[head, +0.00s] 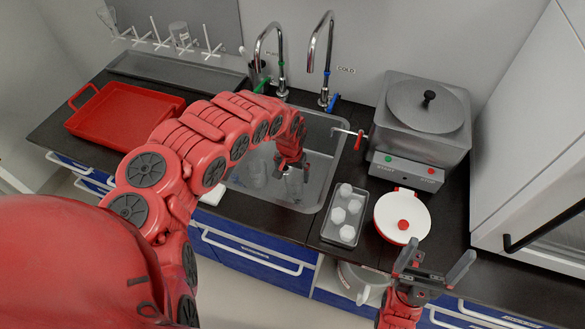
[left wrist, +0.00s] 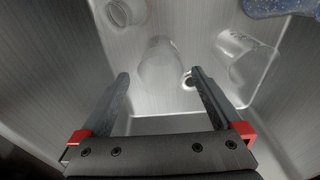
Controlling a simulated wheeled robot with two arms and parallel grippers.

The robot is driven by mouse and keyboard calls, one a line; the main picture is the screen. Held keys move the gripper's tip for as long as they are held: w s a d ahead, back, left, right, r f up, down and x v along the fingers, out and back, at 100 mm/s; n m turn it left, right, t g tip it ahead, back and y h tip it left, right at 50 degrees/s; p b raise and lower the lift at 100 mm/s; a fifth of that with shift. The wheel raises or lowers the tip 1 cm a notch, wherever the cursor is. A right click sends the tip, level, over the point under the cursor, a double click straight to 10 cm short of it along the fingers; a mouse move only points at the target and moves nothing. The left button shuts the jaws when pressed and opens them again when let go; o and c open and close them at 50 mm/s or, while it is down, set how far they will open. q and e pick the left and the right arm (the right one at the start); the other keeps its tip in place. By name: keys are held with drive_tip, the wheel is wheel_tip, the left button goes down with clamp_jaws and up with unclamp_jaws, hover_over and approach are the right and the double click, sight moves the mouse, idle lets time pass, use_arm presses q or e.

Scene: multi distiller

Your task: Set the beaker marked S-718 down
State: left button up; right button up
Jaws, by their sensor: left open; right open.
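My left gripper (head: 292,172) is open and reaches down into the sink (head: 323,149). In the left wrist view a clear glass vessel (left wrist: 160,62) shows just past and between the open fingertips; it looks free of them. A clear beaker with faint markings (left wrist: 240,66) is to its right, and another clear glass piece (left wrist: 126,12) is at the upper left. No label reads clearly, so I cannot tell which one is S-718. My right gripper (head: 433,264) is open and empty over the counter's front edge at the right.
Two taps (head: 320,55) stand behind the sink. Right of the sink are a grey tray (head: 329,230) with white pieces, a white round lid (head: 386,222) and a metal boiler (head: 455,130). A red tray (head: 120,118) lies at the left. A blue item (left wrist: 280,7) edges the wrist view.

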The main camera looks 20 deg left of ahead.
use_arm(q)
drive_tip(key=shift+s+r, duration=0.15)
drive_tip(key=shift+r, duration=1.2)
